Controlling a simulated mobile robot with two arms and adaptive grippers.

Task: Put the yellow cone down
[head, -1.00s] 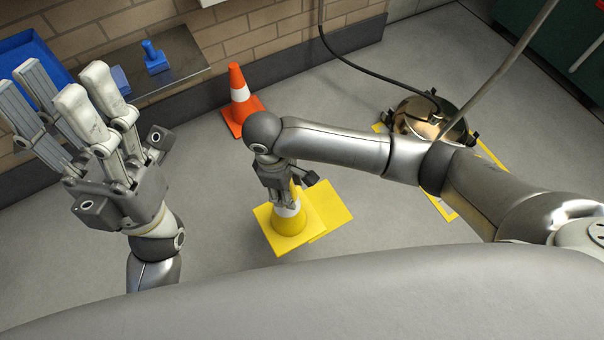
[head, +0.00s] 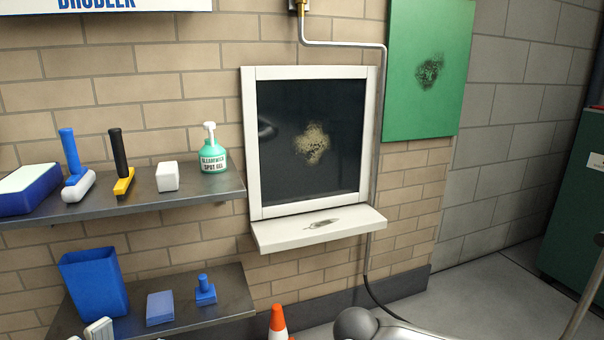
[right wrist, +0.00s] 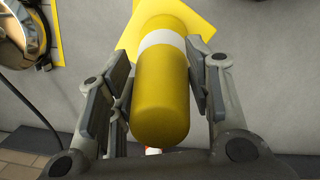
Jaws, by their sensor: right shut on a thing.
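The yellow cone (right wrist: 162,95) with a white band shows in the right wrist view, its rounded top toward the camera and its square base beyond. My right gripper (right wrist: 163,85) has its fingers on both sides of the cone's upper part and is shut on it. Whether the base touches the floor cannot be told. The head view faces the wall, so the cone and right gripper are out of that view. Only fingertips of my left gripper (head: 98,330) show at the head view's bottom left; it looks empty.
An orange cone (head: 278,322) stands below the wall shelves. The lower shelf (head: 235,296) holds a blue bin (head: 94,282) and small blue items. A framed dark panel (head: 312,140) hangs above. A round metal thing (right wrist: 22,30) lies near yellow floor marking.

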